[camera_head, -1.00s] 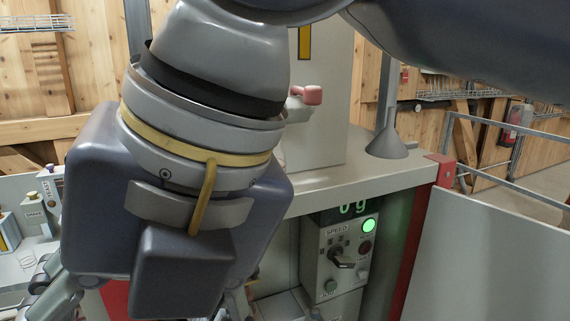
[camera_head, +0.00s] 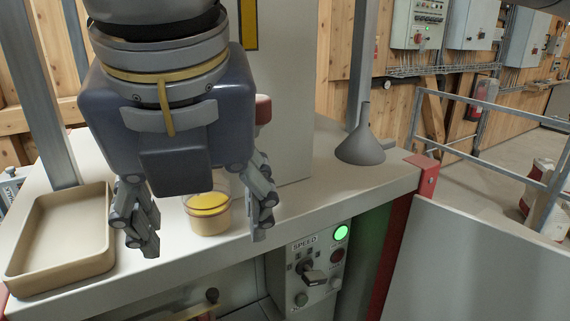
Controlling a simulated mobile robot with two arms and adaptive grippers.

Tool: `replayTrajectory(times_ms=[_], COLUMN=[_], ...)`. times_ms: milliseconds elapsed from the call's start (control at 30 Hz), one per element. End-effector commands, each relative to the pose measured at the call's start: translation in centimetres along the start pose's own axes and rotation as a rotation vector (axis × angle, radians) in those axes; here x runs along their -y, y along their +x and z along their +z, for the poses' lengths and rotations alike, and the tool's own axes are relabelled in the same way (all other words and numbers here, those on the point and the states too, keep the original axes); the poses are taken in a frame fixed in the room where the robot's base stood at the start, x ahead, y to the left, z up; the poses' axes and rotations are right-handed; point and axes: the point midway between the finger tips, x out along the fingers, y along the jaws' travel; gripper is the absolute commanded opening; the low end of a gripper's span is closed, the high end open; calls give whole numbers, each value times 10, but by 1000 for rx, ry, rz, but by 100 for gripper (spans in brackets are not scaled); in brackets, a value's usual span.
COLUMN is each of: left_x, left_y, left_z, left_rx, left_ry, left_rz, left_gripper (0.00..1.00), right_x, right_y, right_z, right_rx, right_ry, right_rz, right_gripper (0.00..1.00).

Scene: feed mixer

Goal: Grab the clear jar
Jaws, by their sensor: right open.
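A small clear-walled jar (camera_head: 208,220) with yellow contents stands upright on the pale worktop, near its front edge. My right gripper (camera_head: 204,233) hangs over the worktop with its fingers pointing down and spread apart. In the picture the jar shows between the two fingers, closer to the right-hand one. The gripper's body hides what is directly behind it, and part of the jar's top is covered. I cannot tell how far in depth the fingers are from the jar. My left gripper is not in view.
A beige tray (camera_head: 62,240) sits on the worktop at the left. A grey funnel (camera_head: 360,147) stands at the right, near the red corner post (camera_head: 423,176). A control panel with a speed knob (camera_head: 314,277) is below the edge. A pale upright housing (camera_head: 288,110) rises behind the gripper.

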Motion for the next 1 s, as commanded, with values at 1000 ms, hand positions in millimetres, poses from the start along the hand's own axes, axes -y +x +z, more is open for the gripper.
replayTrajectory(times_ms=[1000], left_x=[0], left_y=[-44], left_z=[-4], left_rx=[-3], left_ry=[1], left_rz=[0], left_gripper=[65], right_x=[0], right_y=[38], right_z=[59], right_rx=[-1], right_ry=[-1], right_rz=[1], right_gripper=[54])
